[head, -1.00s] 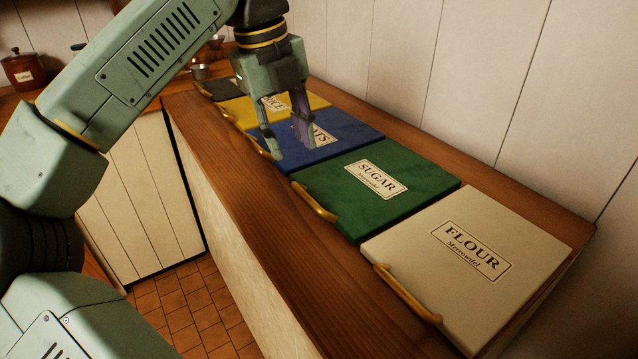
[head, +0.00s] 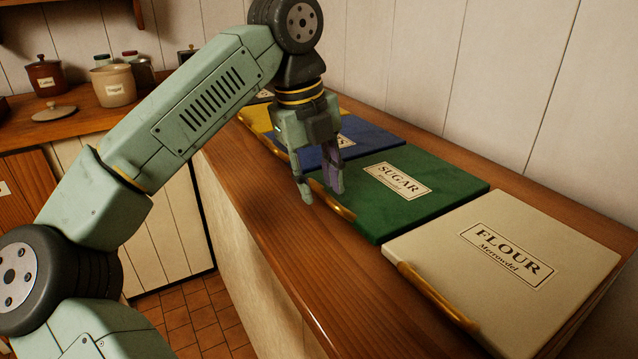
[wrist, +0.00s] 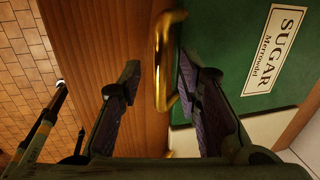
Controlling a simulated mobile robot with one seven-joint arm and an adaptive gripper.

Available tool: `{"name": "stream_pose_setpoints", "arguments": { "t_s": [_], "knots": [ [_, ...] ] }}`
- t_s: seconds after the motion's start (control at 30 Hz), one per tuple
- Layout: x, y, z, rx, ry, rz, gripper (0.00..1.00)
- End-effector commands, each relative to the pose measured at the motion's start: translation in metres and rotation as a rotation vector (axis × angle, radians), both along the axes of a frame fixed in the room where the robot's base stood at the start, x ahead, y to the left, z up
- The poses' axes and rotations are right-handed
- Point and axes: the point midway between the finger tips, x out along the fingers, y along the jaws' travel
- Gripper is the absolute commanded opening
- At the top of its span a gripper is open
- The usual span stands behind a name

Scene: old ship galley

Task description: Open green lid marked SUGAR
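The green lid marked SUGAR (head: 432,195) lies closed in the counter, between the blue lid and the cream FLOUR lid. Its brass handle (head: 335,203) runs along its left edge, partly hidden behind my gripper in the head view. My gripper (head: 320,196) is open and points down just over this handle. In the wrist view the two fingers (wrist: 156,82) stand apart, with the brass handle (wrist: 163,55) between them in the picture. The SUGAR label (wrist: 273,50) shows at the right there. I see no finger clearly touching the handle.
The cream FLOUR lid (head: 510,265) with its brass handle (head: 436,297) lies nearer. The blue lid (head: 372,146) and yellow lid (head: 258,116) lie beyond. A wooden counter strip (head: 290,255) runs along the handle side. A panelled wall (head: 500,90) rises at the right.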

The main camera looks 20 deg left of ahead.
Motion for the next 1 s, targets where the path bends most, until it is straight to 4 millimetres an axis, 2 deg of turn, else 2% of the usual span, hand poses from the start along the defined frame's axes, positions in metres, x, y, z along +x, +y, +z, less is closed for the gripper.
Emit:
{"name": "stream_pose_setpoints", "arguments": {
  "t_s": [0.07,0.5,1.0],
  "knots": [
    [-0.0001,-0.0001,0.0002,0.000,0.000,0.000,0.28],
    [-0.0002,0.0000,0.0003,0.000,0.000,-0.001,0.00],
    [-0.0004,0.0002,0.0001,0.000,0.001,0.000,0.00]
  ]
}}
